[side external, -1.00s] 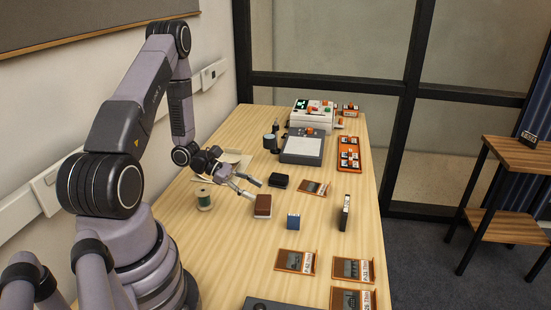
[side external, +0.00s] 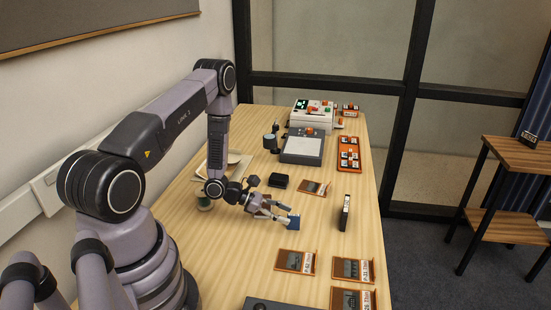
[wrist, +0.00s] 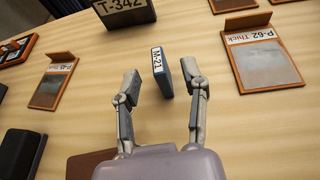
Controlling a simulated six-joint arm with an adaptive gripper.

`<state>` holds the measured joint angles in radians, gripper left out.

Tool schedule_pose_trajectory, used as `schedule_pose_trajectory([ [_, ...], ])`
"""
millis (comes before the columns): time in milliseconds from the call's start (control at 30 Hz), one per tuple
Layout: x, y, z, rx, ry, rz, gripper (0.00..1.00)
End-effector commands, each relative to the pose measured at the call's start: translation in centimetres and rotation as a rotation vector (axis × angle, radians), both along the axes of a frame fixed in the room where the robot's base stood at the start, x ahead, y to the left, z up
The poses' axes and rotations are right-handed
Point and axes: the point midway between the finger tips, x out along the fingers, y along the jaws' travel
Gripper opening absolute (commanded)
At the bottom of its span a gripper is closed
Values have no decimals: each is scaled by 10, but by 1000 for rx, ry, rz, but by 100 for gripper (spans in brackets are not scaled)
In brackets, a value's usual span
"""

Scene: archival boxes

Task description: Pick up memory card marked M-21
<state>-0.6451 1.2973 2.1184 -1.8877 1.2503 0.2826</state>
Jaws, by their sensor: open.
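The memory card marked M-21 (wrist: 163,72) is a small blue block with a white label, standing upright on the wooden table. It also shows in the side external view (side external: 294,222), partly covered by my fingers. My gripper (wrist: 164,86) is open, with one finger to each side of the card in the wrist view. Clear gaps show between the fingers and the card, and nothing is held. In the side external view my gripper (side external: 284,212) reaches low over the table to the card.
A dark block labelled T-342 (wrist: 126,10) stands beyond the card. An orange-brown tray labelled P-62 Thick (wrist: 262,60) lies to the right, and a similar tray (wrist: 52,82) to the left. A black box (wrist: 18,152) and a brown box (wrist: 88,160) lie near my gripper.

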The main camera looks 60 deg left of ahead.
Motion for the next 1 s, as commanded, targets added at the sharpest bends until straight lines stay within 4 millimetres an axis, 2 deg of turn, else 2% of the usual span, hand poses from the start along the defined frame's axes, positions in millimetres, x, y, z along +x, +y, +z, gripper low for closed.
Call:
schedule_pose_trajectory([
  [200, 20, -17, -9, 0, 0, -2, 44],
  [467, 22, -18, -10, -1, 1, -1, 44],
  [800, 22, -18, -10, 0, 0, -1, 0],
  [1000, 22, -18, -10, 0, 0, -1, 0],
])
